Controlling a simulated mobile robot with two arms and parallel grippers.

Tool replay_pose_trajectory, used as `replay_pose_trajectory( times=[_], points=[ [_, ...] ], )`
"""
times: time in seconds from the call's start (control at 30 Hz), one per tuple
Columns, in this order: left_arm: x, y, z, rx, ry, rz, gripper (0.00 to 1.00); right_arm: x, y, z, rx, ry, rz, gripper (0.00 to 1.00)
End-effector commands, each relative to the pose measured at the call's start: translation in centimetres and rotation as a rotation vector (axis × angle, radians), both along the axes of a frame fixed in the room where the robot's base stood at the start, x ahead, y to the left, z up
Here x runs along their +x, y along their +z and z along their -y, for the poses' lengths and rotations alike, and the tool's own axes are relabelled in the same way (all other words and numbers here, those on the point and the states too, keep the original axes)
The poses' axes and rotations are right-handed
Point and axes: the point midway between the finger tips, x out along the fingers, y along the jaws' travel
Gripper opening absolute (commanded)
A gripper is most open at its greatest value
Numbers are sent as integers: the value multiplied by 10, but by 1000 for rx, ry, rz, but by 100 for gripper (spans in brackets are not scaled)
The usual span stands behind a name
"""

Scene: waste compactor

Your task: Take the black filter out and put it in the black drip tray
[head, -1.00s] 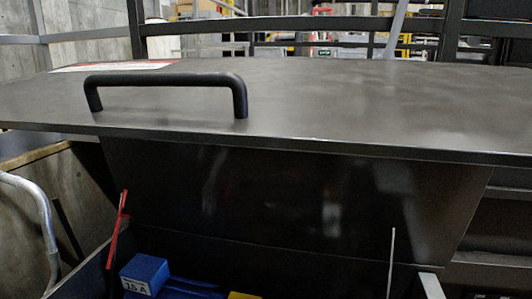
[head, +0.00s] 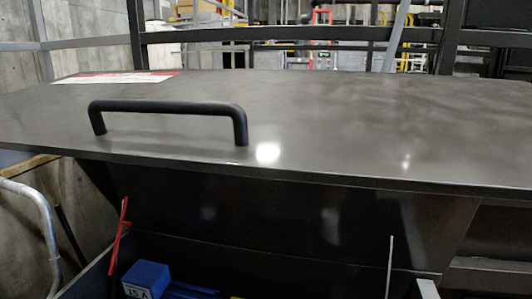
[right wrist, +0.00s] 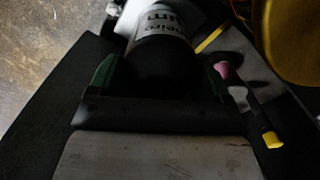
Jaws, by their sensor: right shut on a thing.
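In the right wrist view my right gripper (right wrist: 160,82) is shut on a black cylinder (right wrist: 160,60), which I take for the black filter. It has a white label with dark lettering around its far part. The near end is in deep shadow, and one finger shows on each side. The head view shows neither gripper nor the filter. I cannot make out the black drip tray for certain in either view.
A dark lid (head: 330,125) with a black handle (head: 170,108) spans the head view. Below are a blue box (head: 147,277) marked 15 A and a red strip (head: 119,235). The wrist view shows a yellow object (right wrist: 295,35), a yellow-ended tool (right wrist: 271,140) and bare floor (right wrist: 35,45).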

Motion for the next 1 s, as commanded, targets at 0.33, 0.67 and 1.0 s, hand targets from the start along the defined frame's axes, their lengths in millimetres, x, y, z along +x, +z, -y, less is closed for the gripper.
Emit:
replay_pose_trajectory(
  times=[0.33,0.67,1.0],
  points=[
    [0,3,0,-1,-1,0,100,2,1,-2,2,104,4,54],
    [0,13,0,-1,-1,0,100,2,2,-2,2,447,4,54],
    [-1,13,0,-1,-1,-1,100,3,1,-3,2,554,7,54]
  ],
)
